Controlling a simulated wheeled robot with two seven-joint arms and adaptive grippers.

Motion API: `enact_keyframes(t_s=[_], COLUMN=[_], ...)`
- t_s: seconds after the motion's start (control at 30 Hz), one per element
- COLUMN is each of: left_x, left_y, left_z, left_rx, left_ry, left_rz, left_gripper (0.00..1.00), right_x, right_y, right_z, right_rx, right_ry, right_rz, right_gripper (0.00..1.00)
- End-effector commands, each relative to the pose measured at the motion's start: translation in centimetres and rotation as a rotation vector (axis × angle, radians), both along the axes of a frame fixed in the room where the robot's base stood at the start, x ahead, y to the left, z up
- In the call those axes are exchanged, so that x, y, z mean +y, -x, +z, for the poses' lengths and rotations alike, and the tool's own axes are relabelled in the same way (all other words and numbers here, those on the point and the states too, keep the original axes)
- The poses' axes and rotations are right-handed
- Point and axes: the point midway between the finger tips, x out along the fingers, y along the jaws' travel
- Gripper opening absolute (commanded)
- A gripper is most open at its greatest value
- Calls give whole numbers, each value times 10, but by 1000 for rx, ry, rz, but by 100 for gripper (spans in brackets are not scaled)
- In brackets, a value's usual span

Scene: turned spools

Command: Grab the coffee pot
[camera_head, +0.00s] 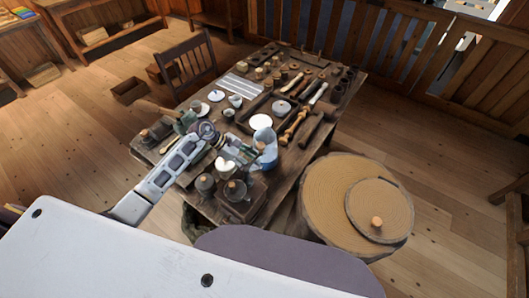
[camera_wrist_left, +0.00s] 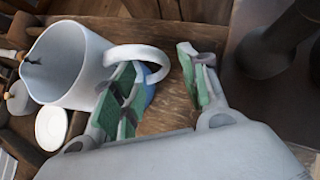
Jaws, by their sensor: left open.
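The coffee pot (camera_head: 266,150) looks like a white-grey pitcher with a blue lower part. It stands on the near part of the wooden table (camera_head: 290,170). In the left wrist view the pot (camera_wrist_left: 74,62) shows its open mouth at the left and its looped handle (camera_wrist_left: 140,53) pointing right. My left gripper (camera_head: 238,152) is beside the pot, at its left in the head view. Its green-padded fingers (camera_wrist_left: 162,88) are spread and empty. One finger overlaps the lower handle, and the outer curve of the handle shows between the fingers. Contact cannot be told. My right gripper is not in view.
Dark lidded pots (camera_head: 235,190) stand close in front of the gripper. White cups and plates (camera_head: 216,96), a white disc (camera_head: 261,122) and turned wooden pieces (camera_head: 293,128) crowd the table. A round wooden table (camera_head: 330,205) stands at the right, and a chair (camera_head: 188,62) behind.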

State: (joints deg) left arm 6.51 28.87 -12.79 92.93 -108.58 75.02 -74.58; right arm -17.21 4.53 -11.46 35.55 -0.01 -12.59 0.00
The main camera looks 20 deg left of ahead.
Motion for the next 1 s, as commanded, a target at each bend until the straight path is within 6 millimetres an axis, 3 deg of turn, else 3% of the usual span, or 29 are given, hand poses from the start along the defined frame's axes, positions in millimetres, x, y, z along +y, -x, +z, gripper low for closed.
enact_keyframes(t_s=[0.5, 1.0], left_x=[-24, -26], left_y=[-4, -4], left_z=[-25, -30], left_rx=[1, 1], left_ry=[2, 0], left_rz=[1, 1], left_gripper=[44, 44], right_x=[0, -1], right_y=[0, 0], right_z=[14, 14], right_rx=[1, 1], right_ry=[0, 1], right_rz=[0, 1], right_gripper=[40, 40])
